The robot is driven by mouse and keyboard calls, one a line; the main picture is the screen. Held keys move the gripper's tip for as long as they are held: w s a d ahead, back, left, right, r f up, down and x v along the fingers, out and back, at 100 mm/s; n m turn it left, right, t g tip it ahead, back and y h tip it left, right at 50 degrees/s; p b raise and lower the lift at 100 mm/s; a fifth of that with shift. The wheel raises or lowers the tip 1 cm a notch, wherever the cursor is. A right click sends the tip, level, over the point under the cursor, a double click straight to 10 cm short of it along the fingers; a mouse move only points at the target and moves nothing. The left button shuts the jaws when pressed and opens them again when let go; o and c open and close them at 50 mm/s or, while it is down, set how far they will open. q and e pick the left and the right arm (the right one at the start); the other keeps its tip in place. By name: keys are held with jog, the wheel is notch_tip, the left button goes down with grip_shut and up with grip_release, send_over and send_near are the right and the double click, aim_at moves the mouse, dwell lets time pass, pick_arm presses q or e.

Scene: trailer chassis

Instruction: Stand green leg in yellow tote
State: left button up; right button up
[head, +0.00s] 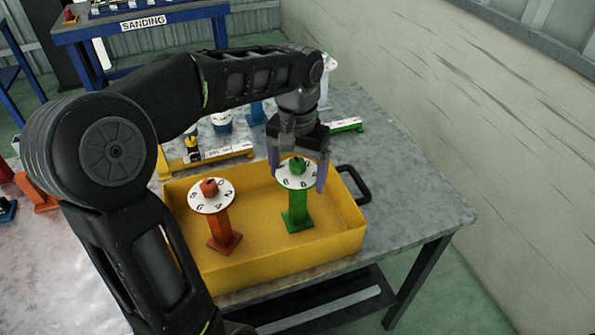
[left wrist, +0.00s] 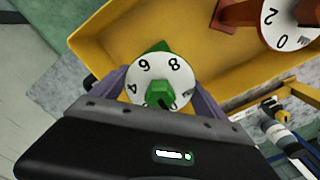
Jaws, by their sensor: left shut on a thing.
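The green leg (head: 297,212) is upright inside the yellow tote (head: 290,273), toward its right end. Its white numbered dial and green knob are at the top. My left gripper (head: 298,180) comes down from above and is shut on the green leg near the dial, one purple finger on each side. The left wrist view shows the green leg's dial (left wrist: 158,80) between the fingers. Whether the leg's foot touches the tote floor is hard to tell. My right gripper is in neither view.
An orange leg (head: 222,230) with a white dial stands in the tote's left part. A black handle (head: 357,185) sticks out at the tote's right. Yellow (head: 210,158) and green (head: 347,125) parts lie behind it. The table's right side is clear. A wall (head: 480,100) stands beyond.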

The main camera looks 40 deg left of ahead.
pick_arm(q)
jog(key=o, duration=2)
jog(key=shift+f, duration=0.1)
jog(key=shift+c, duration=0.2)
jog(key=shift+r, duration=0.4)
notch_tip(320, 180, up, 6)
jog(key=shift+r+p, duration=0.25)
jog(key=shift+p, duration=0.45)
notch_tip(320, 180, up, 5)
jog(key=p, duration=0.5)
